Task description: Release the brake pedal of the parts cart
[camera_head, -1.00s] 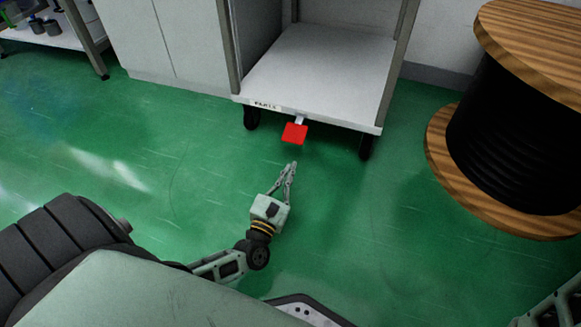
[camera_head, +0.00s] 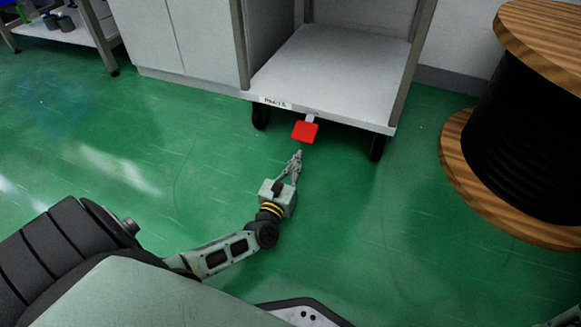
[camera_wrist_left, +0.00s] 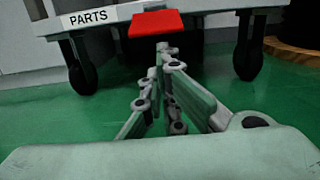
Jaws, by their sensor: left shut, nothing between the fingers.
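The parts cart (camera_head: 320,72) is a grey shelf cart on black casters with a "PARTS" label on its front edge. Its red brake pedal (camera_head: 305,132) sticks out below the front edge, left of the middle. My left gripper (camera_head: 298,155) is shut and empty, just in front of and below the pedal in the head view, apparently apart from it. In the left wrist view the pedal (camera_wrist_left: 157,22) is above the closed fingertips (camera_wrist_left: 164,48); whether they touch is unclear. My right gripper is not seen.
A large wooden cable spool (camera_head: 530,120) with black cable stands right of the cart. A white cabinet (camera_head: 185,45) is behind on the left, and a low shelf bench (camera_head: 75,35) is at the far left. The green floor (camera_head: 150,150) in front is clear.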

